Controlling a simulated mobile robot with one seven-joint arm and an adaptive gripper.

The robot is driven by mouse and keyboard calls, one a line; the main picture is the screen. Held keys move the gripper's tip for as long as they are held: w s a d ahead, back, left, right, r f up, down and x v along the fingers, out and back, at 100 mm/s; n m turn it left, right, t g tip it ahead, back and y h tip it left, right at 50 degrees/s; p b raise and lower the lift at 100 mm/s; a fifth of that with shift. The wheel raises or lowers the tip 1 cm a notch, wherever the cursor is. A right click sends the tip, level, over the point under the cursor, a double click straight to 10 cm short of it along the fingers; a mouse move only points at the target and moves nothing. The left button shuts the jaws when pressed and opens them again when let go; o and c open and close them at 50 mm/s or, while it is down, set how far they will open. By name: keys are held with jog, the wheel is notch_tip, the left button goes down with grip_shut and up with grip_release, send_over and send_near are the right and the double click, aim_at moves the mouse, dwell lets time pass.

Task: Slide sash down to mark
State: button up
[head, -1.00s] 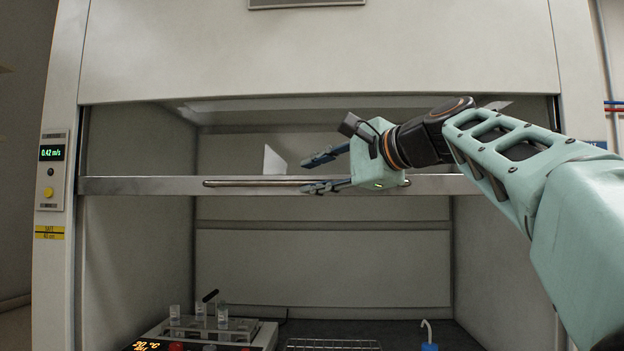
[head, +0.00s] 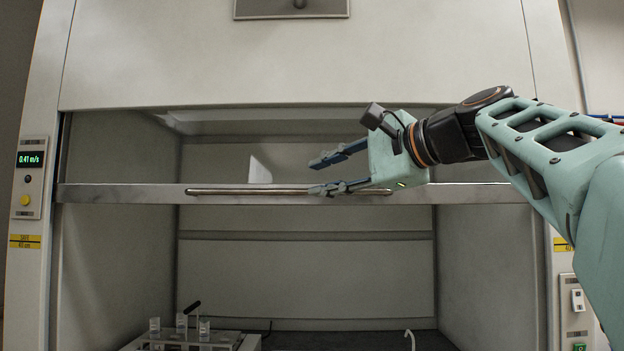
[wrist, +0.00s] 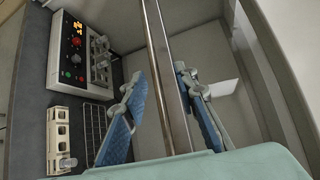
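The fume hood sash's metal bottom rail (head: 120,194) runs level across the opening in the head view. A long bar handle (head: 250,191) is fixed along it. A yellow mark label (head: 25,241) on the left post lies below the rail; another yellow label (head: 562,244) is on the right post. My gripper (head: 318,175) is open at the handle's right half. One finger appears above the bar and the other overlaps it. In the wrist view, the handle (wrist: 163,60) passes between the spread fingers of my gripper (wrist: 160,82). No firm contact is visible.
A display panel (head: 30,160) on the left post reads 0.41 m/s. The space below the rail looks clear.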

jog(key=shift+v, duration=1.8)
